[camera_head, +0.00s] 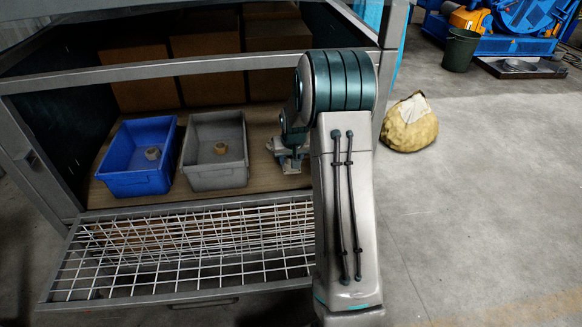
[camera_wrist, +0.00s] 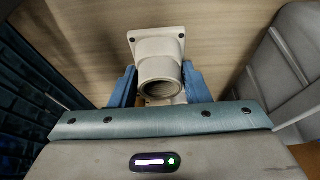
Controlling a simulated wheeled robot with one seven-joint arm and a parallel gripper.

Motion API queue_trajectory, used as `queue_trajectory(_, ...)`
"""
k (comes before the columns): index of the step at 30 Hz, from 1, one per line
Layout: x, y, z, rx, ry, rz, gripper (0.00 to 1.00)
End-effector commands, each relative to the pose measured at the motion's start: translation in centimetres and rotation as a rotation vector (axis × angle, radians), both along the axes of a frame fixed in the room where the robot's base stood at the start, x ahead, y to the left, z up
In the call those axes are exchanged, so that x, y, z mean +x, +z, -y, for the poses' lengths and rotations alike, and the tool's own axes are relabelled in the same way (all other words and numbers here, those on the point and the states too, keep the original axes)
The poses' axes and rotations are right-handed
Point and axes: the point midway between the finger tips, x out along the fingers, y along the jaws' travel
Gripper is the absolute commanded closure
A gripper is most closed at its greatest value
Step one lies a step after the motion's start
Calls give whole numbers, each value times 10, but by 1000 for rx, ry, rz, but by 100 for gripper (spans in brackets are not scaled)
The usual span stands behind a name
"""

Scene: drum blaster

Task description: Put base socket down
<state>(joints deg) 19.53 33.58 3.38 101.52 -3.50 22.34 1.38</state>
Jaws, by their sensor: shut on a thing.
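The base socket (camera_wrist: 160,50) is a pale grey pipe fitting with a square flange and a round threaded opening. In the wrist view my gripper (camera_wrist: 158,88) is shut on it, with a blue finger on each side. The wooden shelf board lies behind the socket; I cannot tell whether the socket touches it. In the head view my gripper (camera_head: 290,160) is over the shelf (camera_head: 262,140), to the right of the grey bin, and my arm hides part of it.
A wire mesh rack (camera_head: 190,250) is in front. A metal frame bar (camera_head: 180,67) crosses above.

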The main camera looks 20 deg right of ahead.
Motion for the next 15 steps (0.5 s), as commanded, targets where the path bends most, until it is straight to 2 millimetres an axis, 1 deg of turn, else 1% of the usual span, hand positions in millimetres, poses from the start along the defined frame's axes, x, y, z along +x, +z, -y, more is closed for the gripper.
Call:
queue_trajectory(1,0,-11,0,0,0,-1,99)
queue_trajectory(3,0,-23,0,1,-1,-1,99)
queue_trajectory(5,0,-29,0,0,-1,0,99)
queue_trajectory(15,0,-31,0,0,-1,2,99)
